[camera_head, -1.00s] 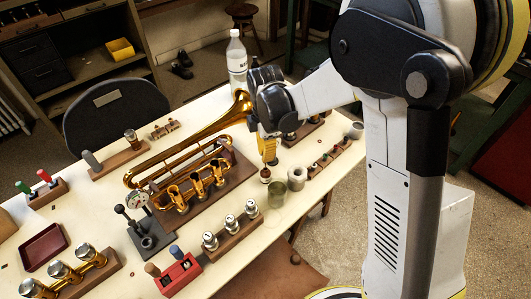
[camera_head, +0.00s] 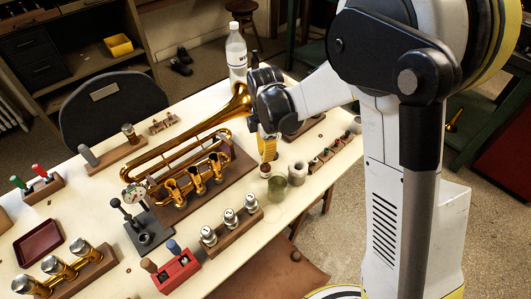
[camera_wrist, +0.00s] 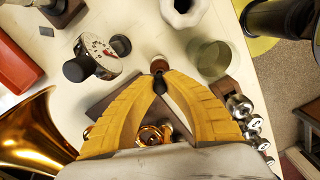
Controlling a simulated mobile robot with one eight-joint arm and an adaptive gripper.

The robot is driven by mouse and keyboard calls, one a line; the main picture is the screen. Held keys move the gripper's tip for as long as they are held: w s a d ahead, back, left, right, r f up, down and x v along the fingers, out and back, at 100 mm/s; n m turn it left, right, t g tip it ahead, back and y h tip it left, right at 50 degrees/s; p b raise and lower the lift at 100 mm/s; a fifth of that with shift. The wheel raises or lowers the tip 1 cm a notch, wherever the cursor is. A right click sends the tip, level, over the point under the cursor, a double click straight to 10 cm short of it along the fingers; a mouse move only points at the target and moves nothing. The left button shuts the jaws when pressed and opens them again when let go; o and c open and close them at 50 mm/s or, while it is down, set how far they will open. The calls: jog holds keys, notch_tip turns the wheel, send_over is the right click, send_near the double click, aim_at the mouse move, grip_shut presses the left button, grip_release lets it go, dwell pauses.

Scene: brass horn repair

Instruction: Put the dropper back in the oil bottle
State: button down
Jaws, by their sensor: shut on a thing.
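My gripper (camera_wrist: 160,78) has its yellow fingers closed on the dark dropper (camera_wrist: 159,86), upright above the table; it also shows in the head view (camera_head: 267,155). Just past the fingertips is a small round brown piece with a pale rim (camera_wrist: 159,65). In the head view this brown and pale piece (camera_head: 265,170) sits right under the fingers. I cannot tell whether it is the dropper's collar or the top of the oil bottle. The dropper's lower end is hidden. No separate oil bottle is clearly visible.
A greenish glass jar (camera_head: 277,188) and a pale ring-shaped block (camera_head: 298,173) stand close right of the gripper. The brass trumpet (camera_head: 190,160) lies left on its stand. A wooden block with silver-topped parts (camera_head: 230,232) is in front. A white bottle (camera_head: 237,58) stands behind.

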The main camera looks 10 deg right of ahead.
jog(key=shift+f+b, duration=0.8)
jog(key=shift+f, duration=0.3)
jog(key=shift+f, duration=0.1)
jog(key=c, duration=1.5)
grip_release()
notch_tip(320, 180, up, 12)
jog(key=shift+r, duration=0.1)
